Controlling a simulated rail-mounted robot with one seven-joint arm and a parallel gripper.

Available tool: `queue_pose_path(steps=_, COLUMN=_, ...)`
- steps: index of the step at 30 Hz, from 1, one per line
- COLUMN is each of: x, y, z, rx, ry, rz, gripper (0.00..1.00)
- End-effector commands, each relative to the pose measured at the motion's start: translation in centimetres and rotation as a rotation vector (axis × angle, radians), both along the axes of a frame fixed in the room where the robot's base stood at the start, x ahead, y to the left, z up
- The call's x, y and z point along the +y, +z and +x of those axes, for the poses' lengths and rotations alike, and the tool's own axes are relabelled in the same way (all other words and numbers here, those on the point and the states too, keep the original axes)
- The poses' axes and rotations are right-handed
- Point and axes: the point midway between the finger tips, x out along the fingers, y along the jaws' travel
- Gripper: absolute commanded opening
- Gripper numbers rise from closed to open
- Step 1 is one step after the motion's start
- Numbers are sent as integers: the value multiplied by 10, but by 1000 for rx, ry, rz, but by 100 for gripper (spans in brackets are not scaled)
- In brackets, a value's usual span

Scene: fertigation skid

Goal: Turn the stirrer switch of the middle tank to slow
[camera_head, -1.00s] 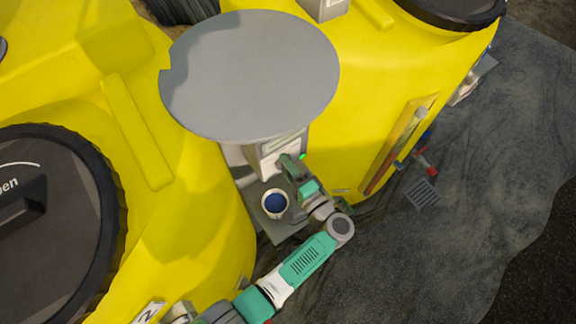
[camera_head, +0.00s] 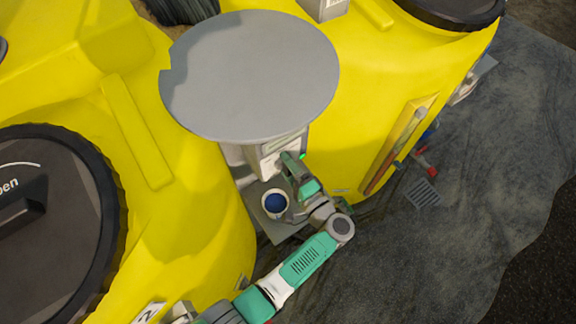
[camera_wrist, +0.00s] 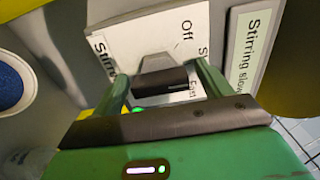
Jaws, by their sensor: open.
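The stirrer switch is a dark knob (camera_wrist: 160,82) with a grey top on a white panel (camera_wrist: 140,42), seen in the wrist view. The panel reads "Off" at top, "Fast" below right, and an "S" label partly hidden by a finger. My gripper (camera_wrist: 160,76) is open, with one green finger on each side of the knob. I cannot tell whether the fingers touch it. A green lamp (camera_wrist: 138,111) glows just below the knob. In the head view, my gripper (camera_head: 292,170) is at the front of the switch box (camera_head: 268,155), and the knob is hidden.
A large grey disc (camera_head: 250,75) overhangs the switch box. Yellow tank walls (camera_head: 200,210) rise on both sides. A blue-topped round fitting (camera_head: 274,203) sits beside my gripper. A "Stirring slow" label (camera_wrist: 252,45) is at the right in the wrist view.

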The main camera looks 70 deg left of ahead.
Motion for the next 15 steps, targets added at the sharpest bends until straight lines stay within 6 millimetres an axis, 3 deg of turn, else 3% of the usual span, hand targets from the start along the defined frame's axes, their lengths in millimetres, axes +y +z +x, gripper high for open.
queue_pose_path(steps=9, x=-55, y=-1, z=17, rx=0, ry=-5, rz=0, gripper=77)
queue_pose_path(steps=15, x=-73, y=0, z=22, rx=0, ry=-2, rz=1, gripper=77)
